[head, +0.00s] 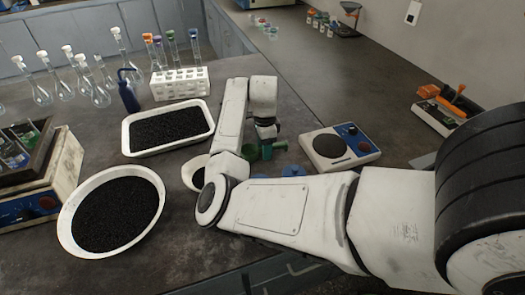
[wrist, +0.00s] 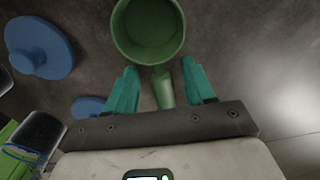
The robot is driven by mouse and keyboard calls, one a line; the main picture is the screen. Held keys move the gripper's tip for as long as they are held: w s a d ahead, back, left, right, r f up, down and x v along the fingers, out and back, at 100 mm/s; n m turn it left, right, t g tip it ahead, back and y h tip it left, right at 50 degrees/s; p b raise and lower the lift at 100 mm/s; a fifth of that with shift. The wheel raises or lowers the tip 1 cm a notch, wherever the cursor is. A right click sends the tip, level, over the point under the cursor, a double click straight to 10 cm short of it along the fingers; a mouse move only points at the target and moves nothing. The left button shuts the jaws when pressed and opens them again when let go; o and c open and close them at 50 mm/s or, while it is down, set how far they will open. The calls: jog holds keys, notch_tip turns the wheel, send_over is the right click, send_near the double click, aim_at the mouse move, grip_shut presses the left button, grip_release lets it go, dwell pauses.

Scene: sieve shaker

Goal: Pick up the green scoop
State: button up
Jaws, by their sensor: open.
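The green scoop (wrist: 148,30) lies on the dark bench top in the wrist view. Its round cup is just beyond my fingertips, and its handle runs back between the fingers. My gripper (wrist: 153,85) is open, with a teal finger on each side of the handle and visible gaps between. In the head view my gripper points down at the green scoop (head: 266,156), and the arm and fingers hide part of it. I cannot tell the exact height of the fingers over the handle.
Blue knobbed discs (wrist: 40,47) lie left of the scoop in the wrist view. A white balance-like device (head: 340,147) stands to the right. A tray of black grains (head: 127,136), a round pan (head: 64,222) and a tube rack (head: 180,84) stand to the left.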

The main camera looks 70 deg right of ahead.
jog(key=shift+c, duration=0.2)
grip_shut()
jog(key=shift+r, duration=0.15)
dwell(0.3)
jog(key=shift+r, duration=0.55)
jog(key=s+a+r+p, duration=0.1)
jog(key=s+a+r, duration=0.7)
jog(key=s+r, duration=0.3)
jog(key=shift+a+r, duration=0.35)
jog(key=shift+a, duration=0.05)
